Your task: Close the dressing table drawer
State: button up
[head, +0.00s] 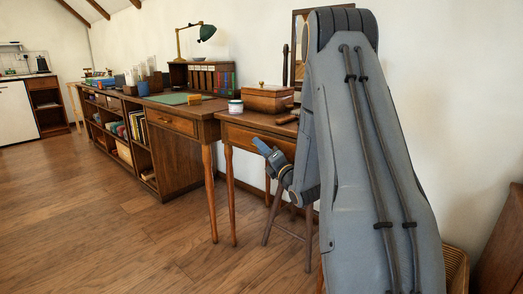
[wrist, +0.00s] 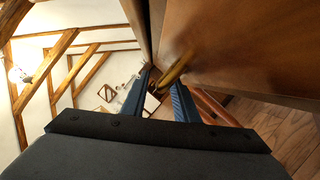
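The dressing table (head: 232,118) is the wooden table against the wall, right of the long desk. Its drawer front (head: 240,137) shows below the top, partly hidden by my arm. How far the drawer stands out is hard to tell. In the wrist view, a brown wooden panel (wrist: 225,45), apparently the drawer front, fills the upper right. A brass handle (wrist: 177,68) sticks out from it, near the fingertips. My gripper (head: 267,149) is in front of the drawer. Its two blue fingers (wrist: 160,92) are apart, with nothing clearly held between them.
A wooden box (head: 268,98), a white tin (head: 235,107) and a mirror (head: 299,25) are on the dressing table. The desk (head: 175,121) with its own drawer stands close on the left. A stool (head: 283,231) is below my gripper. The floor (head: 110,225) at the left is clear.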

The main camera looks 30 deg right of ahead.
grip_shut()
jog(key=shift+f, duration=0.1)
dwell(1.3)
